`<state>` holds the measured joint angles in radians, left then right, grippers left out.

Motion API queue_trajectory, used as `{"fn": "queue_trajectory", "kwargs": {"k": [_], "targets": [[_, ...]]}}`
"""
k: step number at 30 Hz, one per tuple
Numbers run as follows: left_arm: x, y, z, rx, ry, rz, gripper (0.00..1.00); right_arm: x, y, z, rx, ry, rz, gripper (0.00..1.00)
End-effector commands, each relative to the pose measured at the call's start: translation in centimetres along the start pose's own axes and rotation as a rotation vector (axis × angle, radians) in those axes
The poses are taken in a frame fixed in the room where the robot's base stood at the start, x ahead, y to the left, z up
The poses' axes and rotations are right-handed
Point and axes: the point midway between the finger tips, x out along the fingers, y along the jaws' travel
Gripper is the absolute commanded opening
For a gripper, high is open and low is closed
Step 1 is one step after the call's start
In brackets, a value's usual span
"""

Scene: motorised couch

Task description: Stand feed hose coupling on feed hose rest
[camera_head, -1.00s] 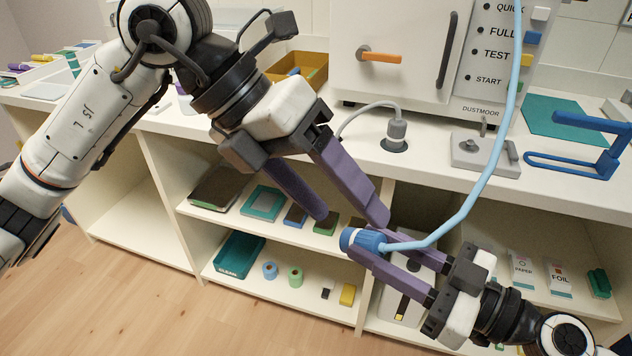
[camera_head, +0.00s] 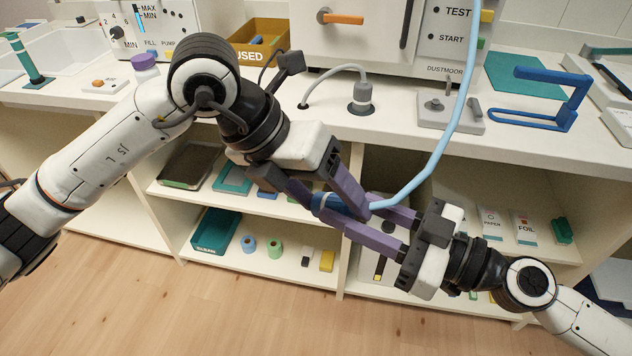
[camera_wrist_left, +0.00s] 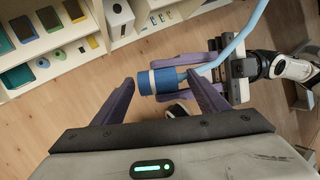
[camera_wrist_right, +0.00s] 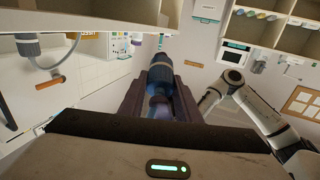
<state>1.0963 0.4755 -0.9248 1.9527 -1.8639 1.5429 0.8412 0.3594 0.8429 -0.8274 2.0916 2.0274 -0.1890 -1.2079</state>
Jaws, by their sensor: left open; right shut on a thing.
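The blue feed hose coupling (camera_head: 333,205), with a pale ring near one end and a light blue hose, is in the air in front of the shelves. My right gripper (camera_head: 352,212) is shut on it; the right wrist view shows the coupling (camera_wrist_right: 160,72) between the fingers. My left gripper (camera_head: 340,200) is open, coming from above. In the left wrist view its fingers stand either side of the coupling (camera_wrist_left: 158,80), with gaps visible. A blue stand with a loop base (camera_head: 545,115) and a grey block with a post (camera_head: 450,112) are on the counter; I cannot tell which is the rest.
A grey hose fitting (camera_head: 361,97) stands in a dark ring on the counter. A white machine (camera_head: 375,40) is behind it. A yellow bin (camera_head: 258,42) is further left. Shelves with boxes and rolls lie below the counter edge, close behind the grippers.

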Motion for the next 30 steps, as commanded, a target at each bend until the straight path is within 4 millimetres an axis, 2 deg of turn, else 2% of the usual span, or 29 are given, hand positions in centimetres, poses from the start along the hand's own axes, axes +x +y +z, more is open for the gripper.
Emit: {"fn": "queue_trajectory", "kwargs": {"k": [10, 11, 18, 19, 20, 23, 30], "targets": [[0.47, -0.02, 0.0, 0.0, 0.0, 0.0, 0.67, 0.0, 0.0, -0.03, 0.0, 0.001, 0.0, 0.0], [0.47, -0.02, 0.0, 0.0, 0.0, 0.0, 0.64, 0.0, 0.0, -0.03, 0.0, 0.001, 0.0, 0.0], [0.43, -0.1, -0.01, 0.001, -0.001, -0.002, 0.23, 0.01, 0.0, -0.02, 0.0, 0.0, 0.0, 0.0], [0.43, -0.12, -0.01, 0.002, 0.0, -0.003, 0.23, 0.01, 0.0, -0.01, 0.0, 0.0, 0.0, 0.0], [0.42, -0.16, 0.0, 0.002, -0.001, -0.003, 0.23, 0.01, 0.0, -0.01, 0.0, 0.0, 0.0, 0.33], [0.41, -0.16, 0.0, 0.002, -0.001, -0.003, 0.22, 0.01, 0.0, 0.0, 0.0, 0.0, 0.0, 0.5], [0.41, -0.07, 0.01, 0.001, -0.001, -0.001, 0.22, 0.0, 0.0, 0.0, 0.0, 0.0, 0.0, 0.52]]}}
